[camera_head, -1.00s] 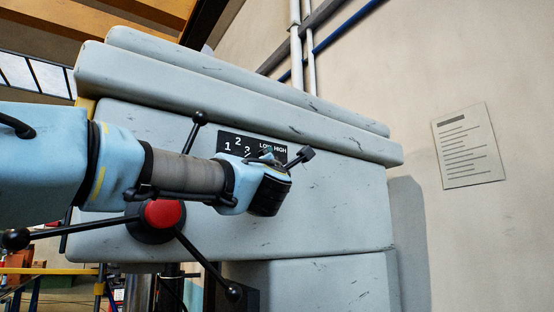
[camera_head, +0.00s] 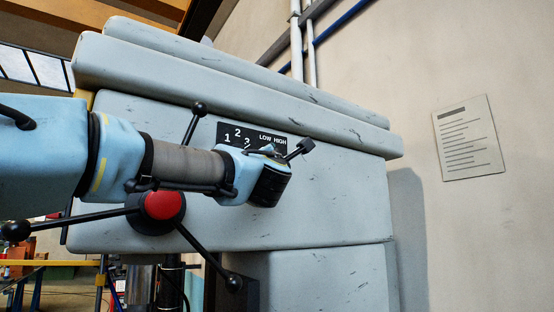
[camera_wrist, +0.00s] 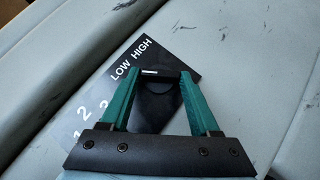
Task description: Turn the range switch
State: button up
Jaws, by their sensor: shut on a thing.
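The range switch (camera_wrist: 154,80) is a dark handle below the LOW and HIGH marks on a black label plate (camera_wrist: 128,92). In the wrist view, my gripper (camera_wrist: 157,76) is shut on it, with a green finger on each side. A dark round part lies behind the handle, between the fingers. In the head view, my gripper (camera_head: 268,185) reaches in from the left to the machine's front face, just below the label plate (camera_head: 254,137). There the switch and fingertips are mostly hidden behind my gripper. I cannot tell whether it points at LOW or HIGH.
A red hub (camera_head: 164,205) with black ball-ended rods stands out from the machine (camera_head: 330,195) just below my arm. One rod (camera_head: 193,122) rises behind the arm. A paper sheet (camera_head: 468,138) hangs on the right wall.

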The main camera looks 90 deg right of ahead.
jog(key=shift+c, duration=0.4)
jog(key=shift+r, duration=0.1)
jog(key=shift+p, duration=0.4)
jog(key=m+y+p, duration=0.2)
jog(key=m+p, duration=0.1)
jog(key=m+g+y+p, duration=0.1)
jog(key=m+p, duration=0.1)
jog(key=shift+a+r+y, duration=0.15)
jog(key=shift+r+y, duration=0.15)
jog(key=shift+r, duration=0.05)
jog(key=shift+w+m+y, duration=0.1)
jog(key=shift+m+y, duration=0.4)
